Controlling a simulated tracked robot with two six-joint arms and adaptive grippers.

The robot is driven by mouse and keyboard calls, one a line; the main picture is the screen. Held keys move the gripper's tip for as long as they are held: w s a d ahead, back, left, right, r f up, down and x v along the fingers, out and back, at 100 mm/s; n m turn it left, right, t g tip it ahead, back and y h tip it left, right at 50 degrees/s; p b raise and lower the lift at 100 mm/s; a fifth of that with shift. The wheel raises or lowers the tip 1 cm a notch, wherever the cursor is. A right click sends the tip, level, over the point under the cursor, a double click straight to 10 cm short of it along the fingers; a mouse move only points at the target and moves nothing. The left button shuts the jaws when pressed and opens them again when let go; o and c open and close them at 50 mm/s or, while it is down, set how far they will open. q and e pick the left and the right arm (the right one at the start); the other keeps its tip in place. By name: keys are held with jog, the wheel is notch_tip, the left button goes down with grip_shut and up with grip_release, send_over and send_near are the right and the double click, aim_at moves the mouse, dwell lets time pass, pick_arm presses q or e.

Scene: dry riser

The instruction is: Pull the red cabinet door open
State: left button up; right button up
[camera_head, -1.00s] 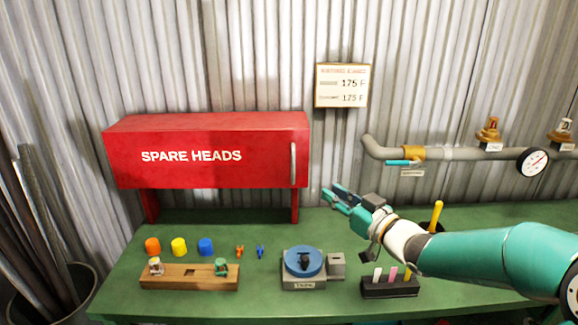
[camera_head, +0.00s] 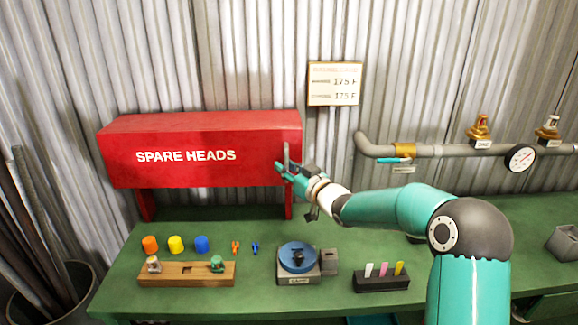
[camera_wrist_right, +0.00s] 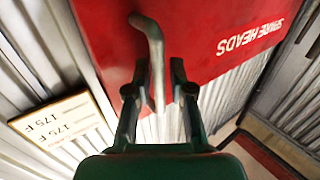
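The red cabinet (camera_head: 200,150) labelled SPARE HEADS stands on legs at the back of the bench, its front door closed. Its pale vertical handle (camera_head: 286,153) is at the door's right end. My right gripper (camera_head: 281,166) is at the handle, covering its lower part in the head view. In the right wrist view the bent handle (camera_wrist_right: 155,45) passes between the two fingers of my right gripper (camera_wrist_right: 160,80), which are apart on either side of it. The handle lies closer to the left finger there. The red door (camera_wrist_right: 205,35) fills the area behind. My left gripper is not in view.
The green bench (camera_head: 190,300) carries a wooden block (camera_head: 200,281), coloured caps, a blue-topped device (camera_head: 298,258) and a black marker holder (camera_head: 382,283). A grey pipe with a gauge (camera_head: 520,158) runs along the wall at right. A sign (camera_head: 334,84) hangs beside the cabinet.

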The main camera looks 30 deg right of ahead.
grip_shut()
jog(key=shift+d, duration=0.1)
